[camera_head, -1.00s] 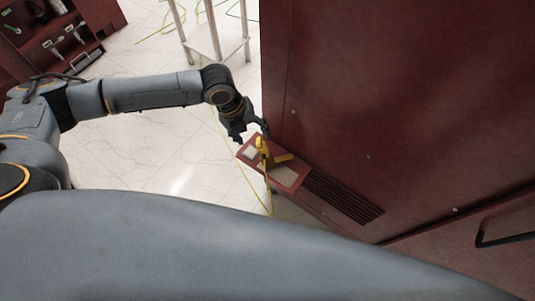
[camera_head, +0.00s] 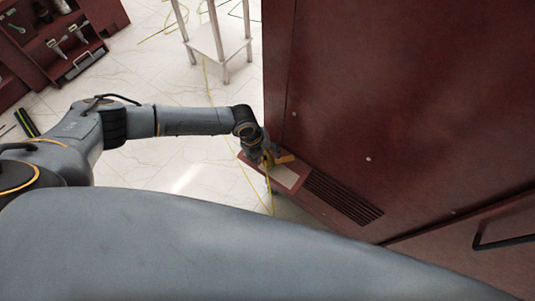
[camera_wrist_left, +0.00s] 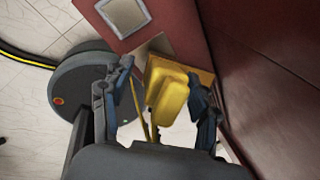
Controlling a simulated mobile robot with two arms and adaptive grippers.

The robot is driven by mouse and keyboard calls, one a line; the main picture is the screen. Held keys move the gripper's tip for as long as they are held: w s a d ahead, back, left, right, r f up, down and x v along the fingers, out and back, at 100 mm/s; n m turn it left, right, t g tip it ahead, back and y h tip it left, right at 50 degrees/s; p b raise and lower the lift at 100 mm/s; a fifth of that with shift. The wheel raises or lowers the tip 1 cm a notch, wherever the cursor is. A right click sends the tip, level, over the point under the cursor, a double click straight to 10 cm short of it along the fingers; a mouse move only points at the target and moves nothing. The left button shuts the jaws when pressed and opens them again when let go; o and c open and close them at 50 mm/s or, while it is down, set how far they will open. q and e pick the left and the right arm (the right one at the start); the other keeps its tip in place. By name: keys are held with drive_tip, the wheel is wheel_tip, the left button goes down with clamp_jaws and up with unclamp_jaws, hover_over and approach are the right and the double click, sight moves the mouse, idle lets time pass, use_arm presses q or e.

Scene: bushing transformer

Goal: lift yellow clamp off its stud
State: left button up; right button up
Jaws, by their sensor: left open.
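The yellow clamp (camera_wrist_left: 168,92) shows large in the left wrist view, with a flat yellow part behind its rounded body. It is between the two dark fingers of my left gripper (camera_wrist_left: 158,100), which is open; both fingers look apart from it. The stud is hidden. My right gripper is in neither view.
The red ledge (camera_head: 290,177) with a pale plate and a dark grille (camera_head: 340,198) runs along the tall red cabinet (camera_head: 400,90) close on the right. A yellow cable (camera_head: 247,178) hangs by the ledge.

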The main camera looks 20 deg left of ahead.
use_arm(q)
drive_tip(key=shift+d+f, duration=0.1)
drive_tip(key=shift+f, duration=0.15)
drive_tip(key=c, duration=1.2)
drive_tip(key=shift+r, duration=0.1)
drive_tip(key=shift+c, duration=0.2)
drive_tip(key=shift+w+r, duration=0.1)
drive_tip(key=shift+r, duration=0.55)
drive_tip(key=s+d+r+p, duration=0.1)
drive_tip(key=s+r+p, duration=0.2)
drive_tip(key=s+r, duration=0.4)
drive_tip(key=s+d+r+p, duration=0.1)
drive_tip(key=s+r+p, duration=0.2)
drive_tip(key=s+r, duration=0.4)
wheel_tip(320, 180, up, 5)
drive_tip(key=shift+d+f, duration=0.15)
drive_tip(key=shift+d, duration=0.25)
